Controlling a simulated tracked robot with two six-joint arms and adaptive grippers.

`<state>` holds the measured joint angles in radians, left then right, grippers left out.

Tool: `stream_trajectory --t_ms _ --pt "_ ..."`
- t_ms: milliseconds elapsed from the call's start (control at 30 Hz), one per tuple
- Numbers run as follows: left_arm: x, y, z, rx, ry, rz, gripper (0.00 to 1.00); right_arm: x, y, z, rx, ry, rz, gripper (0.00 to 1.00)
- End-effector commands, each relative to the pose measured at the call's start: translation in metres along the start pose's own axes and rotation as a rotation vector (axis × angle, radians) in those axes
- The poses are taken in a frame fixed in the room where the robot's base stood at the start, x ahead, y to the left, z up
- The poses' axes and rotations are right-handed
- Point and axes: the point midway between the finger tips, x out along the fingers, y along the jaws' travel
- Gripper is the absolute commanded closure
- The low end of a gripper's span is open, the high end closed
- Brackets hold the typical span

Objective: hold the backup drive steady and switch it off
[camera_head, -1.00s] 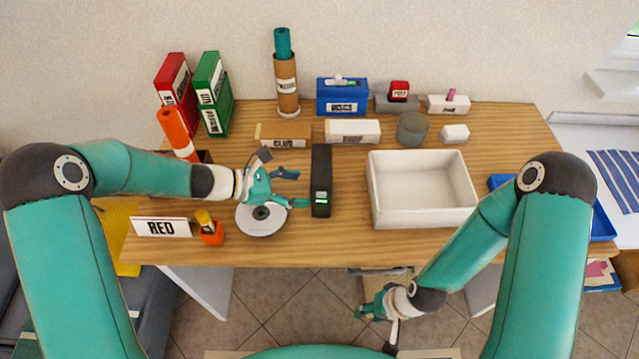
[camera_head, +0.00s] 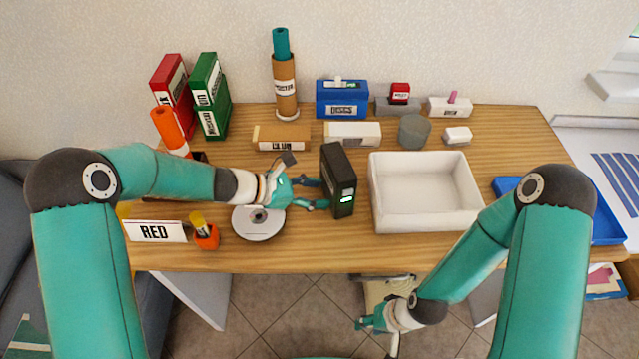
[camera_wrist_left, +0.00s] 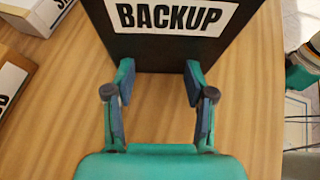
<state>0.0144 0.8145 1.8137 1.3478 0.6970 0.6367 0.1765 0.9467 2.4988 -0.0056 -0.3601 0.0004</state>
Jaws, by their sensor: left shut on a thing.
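The backup drive (camera_head: 339,172) is a black upright box with a lit green mark low on its near face. It stands on the table left of the white tray. The left wrist view shows its side with a white BACKUP label (camera_wrist_left: 178,17). My left gripper (camera_head: 318,193) is at the drive's left side, with its fingers shut on the drive. In the left wrist view the gripper's two fingers (camera_wrist_left: 158,78) reach the drive's lower edge; the contact is partly hidden. My right gripper (camera_head: 366,321) is low in front of the table, away from the drive; its finger opening is unclear.
A white tray (camera_head: 379,213) stands close right of the drive. A disc (camera_head: 258,228) lies under my left gripper. A RED sign (camera_head: 156,231) and an orange holder (camera_head: 206,238) stand at the front left. Boxes, including a tan one (camera_head: 281,135), line the back.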

Motion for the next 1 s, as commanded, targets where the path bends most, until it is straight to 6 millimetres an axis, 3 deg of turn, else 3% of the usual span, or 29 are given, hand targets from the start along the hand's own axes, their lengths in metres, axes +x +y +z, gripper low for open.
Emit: stream_trajectory --t_ms 33,267,467,900,1000 --pt "0.0 -0.0001 0.0 0.0 0.0 0.0 0.6 0.0 0.0 0.0 0.0 0.0 0.0 0.6" --pt "-0.0001 0.0 0.0 0.0 0.0 0.0 0.98 0.0 0.0 0.0 0.0 0.0 0.0 0.6" --pt "-0.0001 0.0 0.0 0.0 0.0 0.0 1.0 0.0 0.0 0.0 0.0 0.0 0.0 0.6" --pt "0.0002 -0.0001 0.0001 0.0 0.0 -0.001 0.29 0.0 0.0 0.0 0.0 0.0 0.0 0.6" --pt "0.0005 -0.0002 0.0002 0.001 0.0 -0.001 0.17 0.0 0.0 0.0 0.0 0.0 0.0 0.6"
